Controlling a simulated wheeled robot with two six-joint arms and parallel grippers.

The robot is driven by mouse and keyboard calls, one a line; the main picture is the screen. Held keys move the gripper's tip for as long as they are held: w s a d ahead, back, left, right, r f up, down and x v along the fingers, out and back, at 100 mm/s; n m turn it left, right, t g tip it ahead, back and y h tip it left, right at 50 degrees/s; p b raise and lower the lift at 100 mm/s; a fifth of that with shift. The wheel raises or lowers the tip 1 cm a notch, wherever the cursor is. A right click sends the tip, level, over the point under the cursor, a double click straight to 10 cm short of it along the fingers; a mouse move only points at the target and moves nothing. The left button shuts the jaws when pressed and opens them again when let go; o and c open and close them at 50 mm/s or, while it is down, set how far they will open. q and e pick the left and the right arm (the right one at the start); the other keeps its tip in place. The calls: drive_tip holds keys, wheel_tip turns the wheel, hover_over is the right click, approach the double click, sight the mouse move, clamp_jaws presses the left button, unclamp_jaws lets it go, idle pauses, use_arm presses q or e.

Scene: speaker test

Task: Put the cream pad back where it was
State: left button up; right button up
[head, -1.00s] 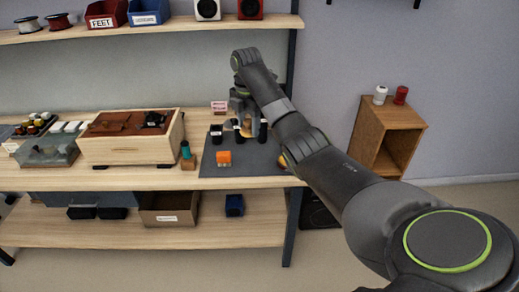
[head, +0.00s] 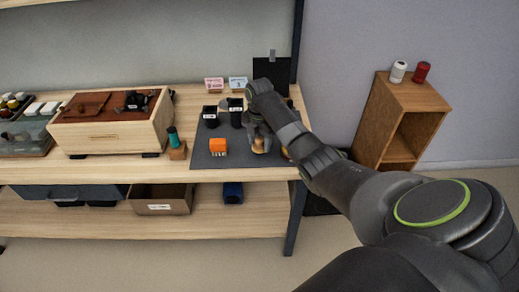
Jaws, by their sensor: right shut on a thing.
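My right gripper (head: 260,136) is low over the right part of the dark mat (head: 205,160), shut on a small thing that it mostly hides. A tan, rounded bit (head: 258,147) shows at its fingertips; I cannot tell whether this is the cream pad. Several white pads (head: 42,108) lie in a tray at the far left of the bench. My left gripper is not in view.
A wooden box (head: 110,125) and a green-topped tool (head: 174,140) are further left.

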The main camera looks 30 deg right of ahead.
sight(259, 148)
wheel_tip(259, 148, down, 4)
drive_tip(key=shift+r, duration=0.25)
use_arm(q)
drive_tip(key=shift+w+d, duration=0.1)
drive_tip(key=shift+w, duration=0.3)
use_arm(e)
drive_tip(key=shift+f, duration=0.1)
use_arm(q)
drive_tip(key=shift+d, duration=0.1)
use_arm(e)
drive_tip(key=o, duration=0.9)
drive_tip(key=shift+f, duration=0.15)
drive_tip(key=shift+r, duration=0.25)
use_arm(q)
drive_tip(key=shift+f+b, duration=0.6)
use_arm(e)
wheel_tip(259, 148, up, 12)
drive_tip(key=shift+f, duration=0.1)
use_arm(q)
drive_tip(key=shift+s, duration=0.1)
